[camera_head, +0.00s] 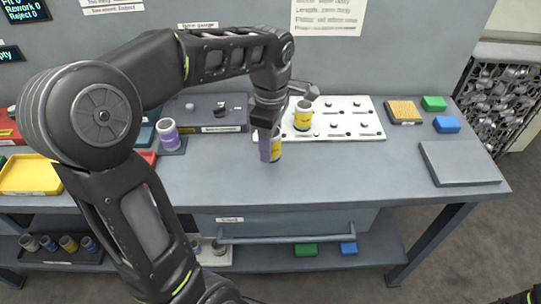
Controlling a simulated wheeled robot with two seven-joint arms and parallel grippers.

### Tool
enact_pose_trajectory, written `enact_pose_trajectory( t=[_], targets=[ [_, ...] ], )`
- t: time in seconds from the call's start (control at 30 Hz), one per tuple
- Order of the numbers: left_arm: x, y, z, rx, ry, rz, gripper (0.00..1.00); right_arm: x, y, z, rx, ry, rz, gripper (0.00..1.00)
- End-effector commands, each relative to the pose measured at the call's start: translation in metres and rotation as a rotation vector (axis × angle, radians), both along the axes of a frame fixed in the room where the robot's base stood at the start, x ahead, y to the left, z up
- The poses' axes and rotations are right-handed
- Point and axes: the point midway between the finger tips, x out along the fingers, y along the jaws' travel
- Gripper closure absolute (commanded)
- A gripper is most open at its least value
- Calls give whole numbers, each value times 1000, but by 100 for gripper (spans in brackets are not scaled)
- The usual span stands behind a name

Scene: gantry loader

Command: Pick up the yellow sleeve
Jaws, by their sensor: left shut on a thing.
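I cannot tell whether the sleeve's bottom touches the bench. A second yellow sleeve (303,117) stands upright on the white peg board (345,130), just behind and right of the gripper. My right gripper is not in view.
A purple-banded sleeve (168,133) stands left of the gripper beside a grey gauge block (212,115). A yellow tray (30,175) is at far left. A grey plate (460,163) and blue and green blocks lie at right. The bench front middle is clear.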

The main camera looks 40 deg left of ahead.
Motion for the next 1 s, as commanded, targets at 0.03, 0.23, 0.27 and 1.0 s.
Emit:
enact_pose_trajectory(
  t=[0.03,0.23,0.27,1.0],
  targets=[
    [1,0,11,0,-6,0,100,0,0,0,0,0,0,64],
    [1,0,35,-1,-3,1,100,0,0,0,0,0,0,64],
    [0,0,37,0,-2,1,100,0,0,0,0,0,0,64],
    [0,0,40,-1,-1,1,100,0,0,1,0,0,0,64]
  ],
)
